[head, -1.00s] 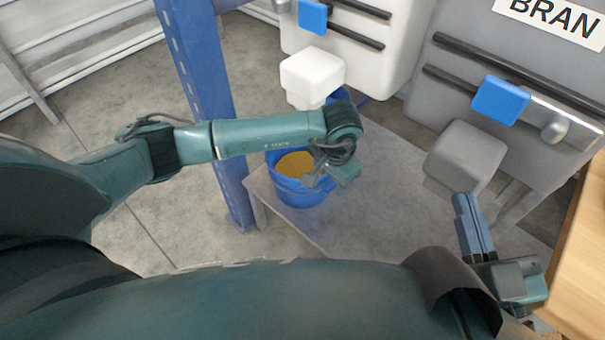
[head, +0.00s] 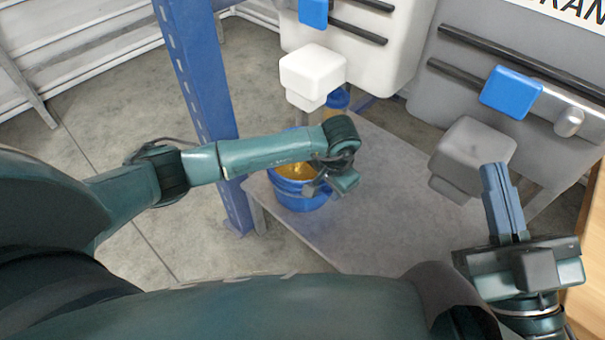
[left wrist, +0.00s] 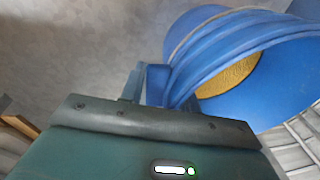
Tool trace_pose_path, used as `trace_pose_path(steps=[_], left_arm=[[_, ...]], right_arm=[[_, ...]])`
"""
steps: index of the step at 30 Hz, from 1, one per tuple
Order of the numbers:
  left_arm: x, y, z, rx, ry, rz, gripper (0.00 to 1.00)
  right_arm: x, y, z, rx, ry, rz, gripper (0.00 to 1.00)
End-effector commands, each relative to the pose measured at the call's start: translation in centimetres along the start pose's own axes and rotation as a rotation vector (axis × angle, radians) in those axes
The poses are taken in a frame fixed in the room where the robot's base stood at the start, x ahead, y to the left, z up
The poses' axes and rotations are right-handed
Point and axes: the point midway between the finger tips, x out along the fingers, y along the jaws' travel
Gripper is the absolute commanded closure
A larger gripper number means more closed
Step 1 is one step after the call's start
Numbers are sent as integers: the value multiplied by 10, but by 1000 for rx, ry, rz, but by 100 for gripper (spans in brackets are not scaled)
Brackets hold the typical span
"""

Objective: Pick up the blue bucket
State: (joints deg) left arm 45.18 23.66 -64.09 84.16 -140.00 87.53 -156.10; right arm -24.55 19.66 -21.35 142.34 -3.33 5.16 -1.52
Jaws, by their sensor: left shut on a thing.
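The blue bucket (head: 302,203) holds yellow-brown grain and stands at the left end of the low grey platform; I cannot tell whether it is lifted off it. My left gripper (head: 318,188) is at the right side of its rim, shut on it. In the left wrist view the left fingers (left wrist: 147,84) meet the bucket's blue rim (left wrist: 200,52), and the grain shows inside. My left forearm hides the back of the bucket. My right gripper (head: 503,203) is empty at the right, its two fingers together.
A white hopper (head: 312,72) stands behind the bucket, with another blue container (head: 338,99) under it. A grey hopper (head: 472,155) is to the right. A blue post (head: 205,95) rises at the left. The platform's middle (head: 375,205) is clear. A wooden surface (head: 588,260) borders the right.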

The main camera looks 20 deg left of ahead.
Motion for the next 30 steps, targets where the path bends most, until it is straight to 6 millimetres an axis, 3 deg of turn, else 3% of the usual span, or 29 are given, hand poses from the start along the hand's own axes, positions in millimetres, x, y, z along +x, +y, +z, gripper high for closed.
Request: trace_pose_path(steps=[10, 23, 30], left_arm=[[0, 0, 0, 1, 0, -2, 100], [-4, -2, -2, -1, 6, -4, 100], [-19, -3, -3, -7, 5, -5, 100]], right_arm=[[0, 0, 0, 0, -1, 0, 100], [0, 0, -1, 1, -1, 0, 100], [-1, -1, 0, 36, -52, 5, 100]])
